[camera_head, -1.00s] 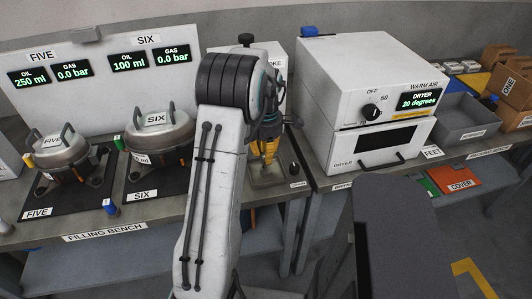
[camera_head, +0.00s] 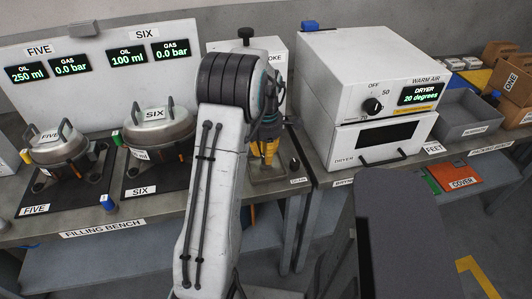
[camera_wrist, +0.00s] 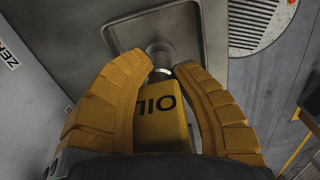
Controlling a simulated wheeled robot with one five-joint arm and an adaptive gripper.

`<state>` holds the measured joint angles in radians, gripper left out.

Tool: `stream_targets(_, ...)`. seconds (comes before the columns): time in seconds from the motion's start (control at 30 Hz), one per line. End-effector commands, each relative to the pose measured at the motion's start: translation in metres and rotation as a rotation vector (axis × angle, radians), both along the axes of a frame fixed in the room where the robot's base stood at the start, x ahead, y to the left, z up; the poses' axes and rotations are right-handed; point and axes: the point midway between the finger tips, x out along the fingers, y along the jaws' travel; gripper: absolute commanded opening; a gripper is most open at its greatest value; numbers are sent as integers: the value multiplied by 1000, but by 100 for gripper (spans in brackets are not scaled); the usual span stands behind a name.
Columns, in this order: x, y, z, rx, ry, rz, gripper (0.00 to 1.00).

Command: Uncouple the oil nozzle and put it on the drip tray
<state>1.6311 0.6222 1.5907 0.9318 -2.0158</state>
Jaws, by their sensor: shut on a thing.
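The oil nozzle (camera_wrist: 162,122) is a yellow block marked OIL with a metal tip at its far end. In the wrist view it sits between the two yellow fingers of my gripper (camera_wrist: 168,75), which is shut on it. The metal tip points at the drip tray (camera_wrist: 214,35), a shallow metal tray with a raised rim. In the head view my gripper (camera_head: 265,150) points down over the drip tray (camera_head: 287,173) at the bench's right end. My arm hides part of the tray, and I cannot tell whether the nozzle touches it.
Compressors five (camera_head: 58,146) and six (camera_head: 160,127) stand on black mats at the left. The dryer (camera_head: 365,85) stands close to the right of my gripper. A black knob tops the white box behind my arm.

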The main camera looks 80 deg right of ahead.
Motion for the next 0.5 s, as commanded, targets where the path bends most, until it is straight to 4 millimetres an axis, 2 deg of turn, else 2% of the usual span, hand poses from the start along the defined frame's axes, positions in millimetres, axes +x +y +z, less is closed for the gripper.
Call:
stream_targets(0.47, 0, 0, -11, 0, 0, 0, 0)
stream_targets(0.5, 0, 0, -10, -1, 0, 0, 29)
